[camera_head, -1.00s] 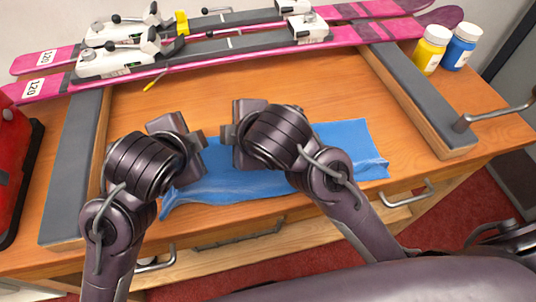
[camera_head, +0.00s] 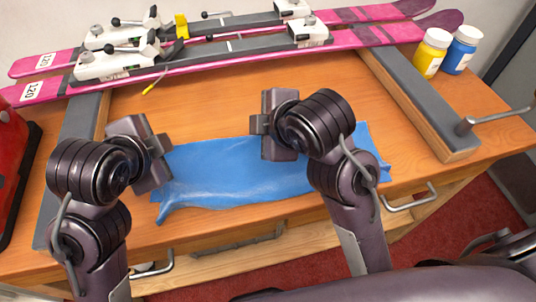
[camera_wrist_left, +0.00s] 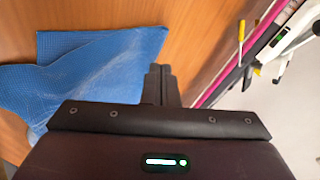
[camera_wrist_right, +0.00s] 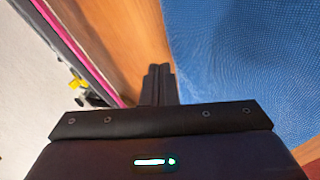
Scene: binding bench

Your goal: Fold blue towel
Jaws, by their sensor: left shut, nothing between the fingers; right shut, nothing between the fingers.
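The blue towel (camera_head: 225,175) lies as a wide strip along the front part of the wooden bench, with its lower left corner crumpled at the front edge. It also shows in the left wrist view (camera_wrist_left: 95,65) and the right wrist view (camera_wrist_right: 245,60). My left gripper (camera_head: 165,150) is shut and empty near the towel's left end. My right gripper (camera_head: 257,123) is shut and empty near the towel's far edge, right of its middle. Its arm hides part of the towel's right side. Whether either gripper touches the cloth is unclear.
Pink skis with bindings (camera_head: 240,45) lie across the back of the bench. A yellow bottle (camera_head: 431,54) and a blue bottle (camera_head: 461,50) stand at the back right. Grey-topped rails (camera_head: 420,100) flank the towel. A red case (camera_head: 12,170) is at the left. Bare wood lies behind the towel.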

